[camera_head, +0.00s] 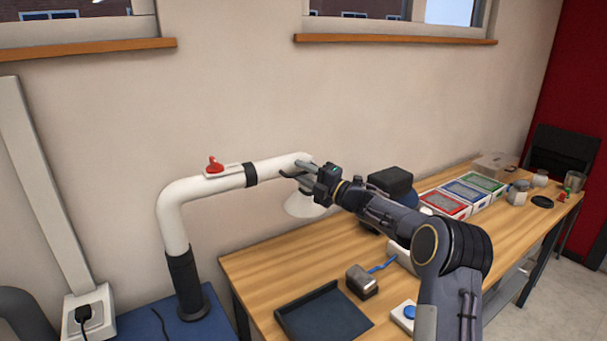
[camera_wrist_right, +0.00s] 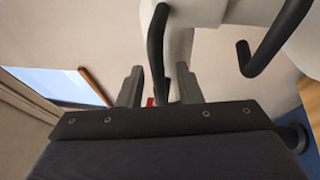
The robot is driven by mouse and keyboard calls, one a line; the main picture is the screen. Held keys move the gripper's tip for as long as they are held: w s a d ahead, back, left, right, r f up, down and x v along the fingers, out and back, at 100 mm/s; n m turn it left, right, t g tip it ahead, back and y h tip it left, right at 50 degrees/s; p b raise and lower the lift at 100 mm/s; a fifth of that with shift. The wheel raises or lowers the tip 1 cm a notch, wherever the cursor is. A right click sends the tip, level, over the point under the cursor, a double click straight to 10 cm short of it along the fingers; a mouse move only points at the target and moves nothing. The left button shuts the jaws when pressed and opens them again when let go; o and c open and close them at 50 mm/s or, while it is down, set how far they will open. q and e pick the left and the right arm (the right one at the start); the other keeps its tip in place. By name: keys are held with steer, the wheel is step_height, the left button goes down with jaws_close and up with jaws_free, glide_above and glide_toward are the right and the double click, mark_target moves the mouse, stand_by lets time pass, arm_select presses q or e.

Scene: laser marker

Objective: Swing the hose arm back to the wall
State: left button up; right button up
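The hose arm (camera_head: 205,186) is a white bent pipe with black joints, rising from a blue base at the left. Its upper section reaches right along the wall above the table's left end, and a pale cone hood (camera_head: 301,204) hangs at its tip. My right gripper (camera_head: 300,172) is at the hood end. In the right wrist view a black handle bar (camera_wrist_right: 156,50) reaches between the fingers of my right gripper (camera_wrist_right: 158,88), with visible gaps beside it, so the gripper looks open around it. A second black bar (camera_wrist_right: 268,47) is to the right. My left gripper is not in view.
The wooden table (camera_head: 262,262) holds a dark tray (camera_head: 323,314), a metal block (camera_head: 361,281), a dark machine (camera_head: 391,183) and coloured bins (camera_head: 446,205). A red lever (camera_head: 214,166) sits on the pipe. The wall behind the pipe is bare.

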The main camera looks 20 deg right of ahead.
steer(key=b+v, duration=0.3)
steer(key=v, duration=0.4)
steer(key=shift+s+d, duration=0.15)
steer(key=shift+s, duration=0.2)
